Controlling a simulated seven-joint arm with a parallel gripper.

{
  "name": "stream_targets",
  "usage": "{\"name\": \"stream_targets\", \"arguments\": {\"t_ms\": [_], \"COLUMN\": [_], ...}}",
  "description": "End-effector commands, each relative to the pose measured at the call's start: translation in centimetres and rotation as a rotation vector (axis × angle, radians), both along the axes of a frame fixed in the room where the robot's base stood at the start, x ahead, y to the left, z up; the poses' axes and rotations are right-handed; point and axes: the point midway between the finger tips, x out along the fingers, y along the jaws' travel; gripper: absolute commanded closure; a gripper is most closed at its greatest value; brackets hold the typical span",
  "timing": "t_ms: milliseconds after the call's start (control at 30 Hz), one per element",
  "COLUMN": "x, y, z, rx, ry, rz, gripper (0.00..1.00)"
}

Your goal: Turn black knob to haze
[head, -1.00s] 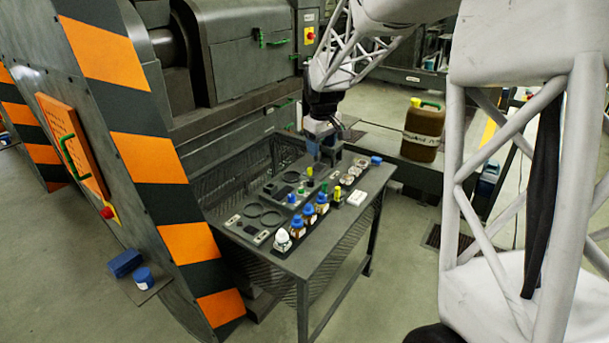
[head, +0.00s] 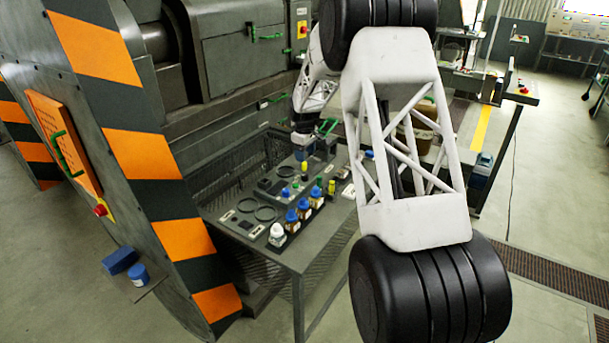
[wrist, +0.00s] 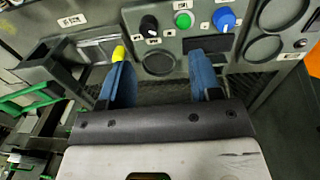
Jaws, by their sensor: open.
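The black knob (wrist: 149,25) sits upright on the dark grey panel in the wrist view, with small white labels around its base. The label text is too small to read, so I cannot tell which mark it points to. My gripper (wrist: 160,62) is open, with two blue fingers spread apart and nothing between them. The knob lies ahead of the fingertips, between their lines and nearer the left finger, and is not touched. In the head view my gripper (head: 303,152) is small, above the far part of the bench; the knob cannot be made out there.
A green button (wrist: 184,20) and a blue knob (wrist: 224,18) stand right of the black knob. A yellow-topped item (wrist: 118,53) shows at the left fingertip. Blue-capped bottles (head: 304,208) and a white-capped one (head: 277,233) stand along the bench's near edge. Ring-shaped recesses (head: 265,213) lie left of them.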

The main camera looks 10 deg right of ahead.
Motion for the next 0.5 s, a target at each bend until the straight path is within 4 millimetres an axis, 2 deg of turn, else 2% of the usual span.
{"name": "stream_targets", "arguments": {"t_ms": [100, 233, 500], "x": [1.7, 2.8, 3.5], "y": [-0.1, -0.2, -0.3], "z": [-2.2, -3.6, -4.4], "rx": [-0.001, -0.003, -0.003], "ry": [0.008, 0.012, 0.014], "rz": [0.026, 0.045, 0.057], "gripper": [0.42, 0.42, 0.42]}}
